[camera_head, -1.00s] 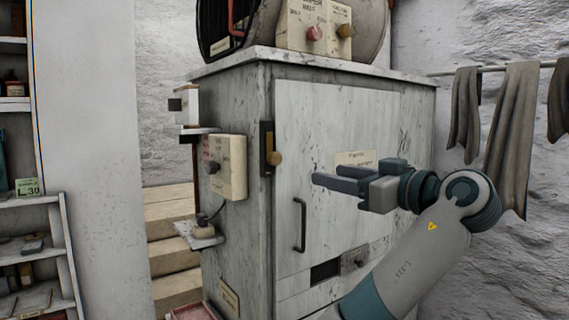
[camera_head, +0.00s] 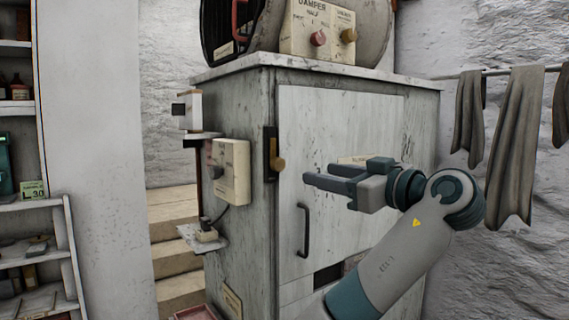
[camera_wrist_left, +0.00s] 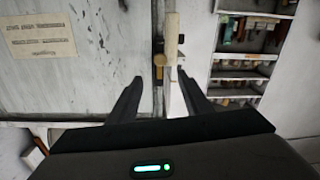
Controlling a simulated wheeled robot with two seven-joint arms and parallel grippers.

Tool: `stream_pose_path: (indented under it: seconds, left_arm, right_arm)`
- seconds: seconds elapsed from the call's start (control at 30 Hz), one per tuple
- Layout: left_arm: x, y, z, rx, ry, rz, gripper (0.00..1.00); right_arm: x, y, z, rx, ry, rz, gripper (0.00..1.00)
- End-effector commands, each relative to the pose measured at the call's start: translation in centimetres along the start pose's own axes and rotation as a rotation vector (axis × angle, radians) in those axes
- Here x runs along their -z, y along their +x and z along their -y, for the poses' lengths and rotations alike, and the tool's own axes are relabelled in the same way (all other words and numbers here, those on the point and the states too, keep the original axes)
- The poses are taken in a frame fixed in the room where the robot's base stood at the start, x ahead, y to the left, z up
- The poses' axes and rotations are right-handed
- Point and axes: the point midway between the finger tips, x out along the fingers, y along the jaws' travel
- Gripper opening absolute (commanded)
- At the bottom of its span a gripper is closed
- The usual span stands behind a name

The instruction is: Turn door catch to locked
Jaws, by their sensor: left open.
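The door catch (camera_head: 278,163) is a round brass knob on a dark upright plate beside the left edge of the cabinet door (camera_head: 345,118). I cannot read its setting. My left gripper (camera_head: 320,173) is open and empty, to the right of the catch and slightly lower in the head view, with its fingers pointing left. A gap shows between the fingertips and the knob. In the left wrist view the catch (camera_wrist_left: 159,62) appears between the two fingertips, beyond them. My right gripper is not in view.
A dark door handle (camera_head: 303,230) stands out below my gripper. A cream switch box (camera_head: 232,170) is on the cabinet's left side. Two dials (camera_head: 318,38) sit on a panel above. Grey cloths (camera_head: 510,145) hang at the right. Shelves (camera_head: 35,245) stand at far left.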

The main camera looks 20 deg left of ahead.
Motion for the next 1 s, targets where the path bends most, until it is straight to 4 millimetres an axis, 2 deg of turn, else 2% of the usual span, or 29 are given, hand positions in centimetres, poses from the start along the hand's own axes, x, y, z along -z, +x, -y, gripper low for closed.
stream_pose_path:
  seconds: [0.1,0.2,0.37,0.7,1.0]
  left_arm:
    - [0.3,1.6,0.0,0.002,0.001,-0.002,0.45]
    - [0.3,2.8,0.0,0.002,0.001,-0.002,0.45]
    - [0.4,5.8,0.1,0.003,0.002,-0.002,0.45]
    - [0.3,11.6,0.1,0.003,0.002,-0.001,0.45]
    - [0.1,13.9,0.0,0.0,0.001,0.0,0.45]
  right_arm:
    - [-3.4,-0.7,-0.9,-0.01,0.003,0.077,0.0]
    - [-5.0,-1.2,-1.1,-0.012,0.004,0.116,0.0]
    - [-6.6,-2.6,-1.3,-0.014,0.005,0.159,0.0]
    - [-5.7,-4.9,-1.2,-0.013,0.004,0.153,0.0]
    - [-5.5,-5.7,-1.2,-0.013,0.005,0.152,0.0]
